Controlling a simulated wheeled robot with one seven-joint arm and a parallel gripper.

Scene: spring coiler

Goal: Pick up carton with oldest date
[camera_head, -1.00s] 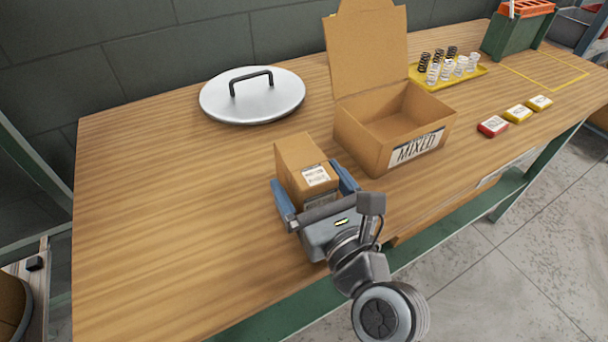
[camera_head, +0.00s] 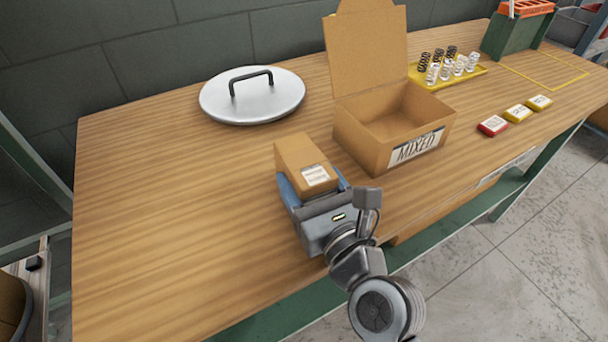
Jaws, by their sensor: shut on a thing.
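A small brown carton (camera_head: 297,157) with a white label on its top sits on the wooden workbench, left of the open MIXED box. The print on its label is too small to read. My gripper (camera_head: 310,190) is shut on this carton, with one blue finger on each side of its near end. The carton's lower near part is hidden behind my gripper. No other small carton like it shows on the bench.
The open cardboard box (camera_head: 358,144) marked MIXED stands just right of the carton. A round metal lid (camera_head: 225,104) lies behind. A yellow tray (camera_head: 479,73) with several springs and small red and yellow boxes (camera_head: 517,113) are at right. The left bench is clear.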

